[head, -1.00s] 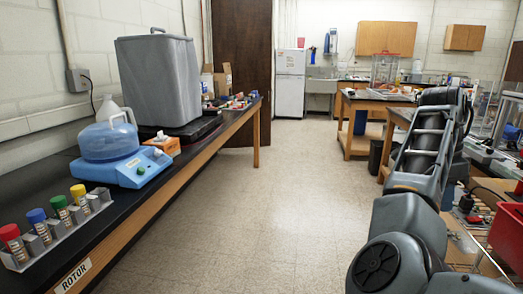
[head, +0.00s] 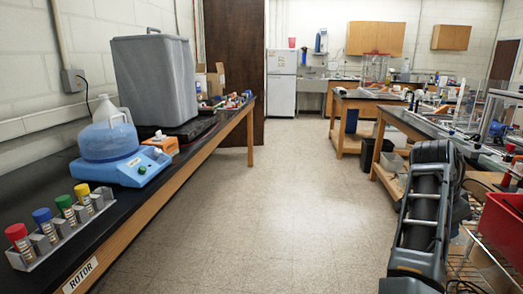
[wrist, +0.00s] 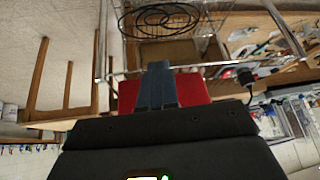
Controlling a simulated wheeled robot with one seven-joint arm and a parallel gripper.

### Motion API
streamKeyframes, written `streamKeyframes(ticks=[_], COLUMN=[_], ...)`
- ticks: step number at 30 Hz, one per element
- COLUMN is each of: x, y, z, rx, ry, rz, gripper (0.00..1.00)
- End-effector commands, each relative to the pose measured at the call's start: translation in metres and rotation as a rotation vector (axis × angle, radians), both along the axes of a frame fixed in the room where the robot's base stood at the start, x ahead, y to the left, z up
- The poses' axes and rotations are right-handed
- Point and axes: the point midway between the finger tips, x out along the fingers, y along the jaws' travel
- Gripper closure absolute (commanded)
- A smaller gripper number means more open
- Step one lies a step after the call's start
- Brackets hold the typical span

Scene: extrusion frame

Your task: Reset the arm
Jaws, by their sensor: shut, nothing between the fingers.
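My arm (head: 425,215) shows at the lower right of the head view, with its links rising beside the right-hand bench. My gripper is outside the head view. In the wrist view my gripper (wrist: 157,68) is shut, with its two blue-grey fingers together and nothing between them. The fingers overlap a red bin (wrist: 195,88) in that picture; I cannot tell how far apart they are.
A red bin (head: 503,222) stands on a wire rack at the right, near my arm. The left bench (head: 185,167) holds a blue-based device (head: 125,168), a grey container (head: 155,80) and a tube rack (head: 62,232). The floor (head: 270,200) between the benches is clear.

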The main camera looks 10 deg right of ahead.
Motion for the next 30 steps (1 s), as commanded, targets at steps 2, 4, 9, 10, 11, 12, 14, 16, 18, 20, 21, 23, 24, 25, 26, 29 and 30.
streamKeyframes(ticks=[2,4,9,10,11,12,14,16,18,20,21,23,24,25,26,29,30], x=[-0.012,-0.021,-0.045,-0.049,-0.054,-0.06,-0.069,-0.081,-0.093,-0.104,-0.111,-0.124,-0.132,-0.139,-0.146,-0.171,-0.182], y=[-0.011,-0.019,-0.032,-0.032,-0.033,-0.032,-0.03,-0.026,-0.018,-0.01,-0.004,0.007,0.014,0.021,0.028,0.052,0.063], z=[-0.019,-0.035,-0.069,-0.074,-0.079,-0.086,-0.096,-0.107,-0.117,-0.126,-0.131,-0.139,-0.143,-0.146,-0.15,-0.159,-0.161], rx=[-0.065,-0.132,-0.292,-0.317,-0.343,-0.374,-0.42,-0.469,-0.514,-0.547,-0.568,-0.596,-0.613,-0.625,-0.636,-0.665,-0.674], ry=[0.011,0.017,0.031,0.033,0.036,0.04,0.043,0.046,0.048,0.048,0.046,0.041,0.036,0.031,0.027,0.004,-0.008], rz=[0.052,0.116,0.298,0.333,0.366,0.414,0.484,0.569,0.654,0.729,0.78,0.852,0.9,0.936,0.972,1.088,1.134], gripper=[1.0,1.0,1.0,1.0,1.0,1.0,1.0,1.0,1.0,1.0,1.0,1.0,1.0,1.0,1.0,1.0,1.0])
